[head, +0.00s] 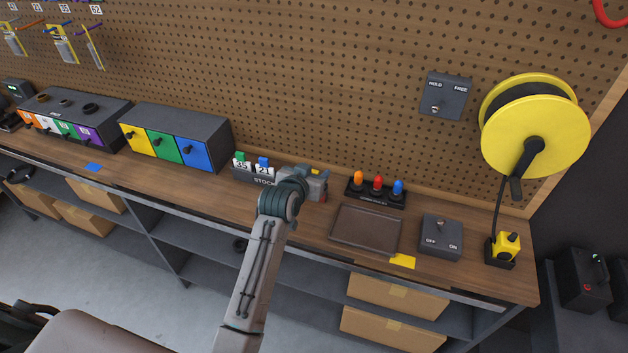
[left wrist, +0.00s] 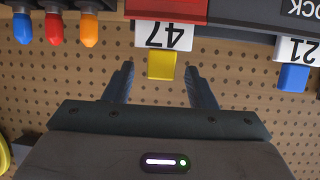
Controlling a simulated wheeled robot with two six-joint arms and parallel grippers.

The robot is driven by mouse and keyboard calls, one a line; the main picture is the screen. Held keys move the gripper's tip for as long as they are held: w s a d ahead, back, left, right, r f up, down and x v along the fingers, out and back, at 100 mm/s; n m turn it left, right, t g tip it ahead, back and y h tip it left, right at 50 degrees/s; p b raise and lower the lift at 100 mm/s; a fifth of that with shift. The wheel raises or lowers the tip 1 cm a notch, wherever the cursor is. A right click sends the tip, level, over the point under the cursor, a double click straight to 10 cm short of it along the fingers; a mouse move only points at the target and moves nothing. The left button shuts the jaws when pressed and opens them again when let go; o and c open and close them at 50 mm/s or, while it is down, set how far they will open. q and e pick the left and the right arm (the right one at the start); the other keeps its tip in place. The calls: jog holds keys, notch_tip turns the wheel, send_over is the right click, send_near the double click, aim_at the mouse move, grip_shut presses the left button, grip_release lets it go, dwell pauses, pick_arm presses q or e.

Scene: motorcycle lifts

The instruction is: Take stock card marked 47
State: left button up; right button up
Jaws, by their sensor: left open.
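The white card marked 47 (left wrist: 165,36) with a yellow tab (left wrist: 161,66) shows upside down in the left wrist view. My left gripper (left wrist: 158,68) is open, with one finger on each side of the yellow tab and gaps between. In the head view my left gripper (head: 312,182) is over the right end of the stock rack (head: 252,178) and largely hides card 47. Card 35 with a green tab (head: 241,163) and card 21 with a blue tab (head: 262,167) stand in the rack. Card 21 also shows in the left wrist view (left wrist: 297,52). My right gripper is not in view.
Orange, red and blue pegs (head: 377,187) stand right of the gripper, behind a brown tray (head: 366,230). A switch box (head: 441,237) is further right. Coloured drawers (head: 165,145) stand left of the rack. The pegboard (head: 330,90) rises behind the bench.

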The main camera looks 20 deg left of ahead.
pick_arm(q)
jog(key=shift+w+f, duration=0.35)
jog(key=shift+w, duration=0.25)
jog(key=shift+s, duration=0.1)
grip_shut()
jog(key=shift+r, duration=0.15)
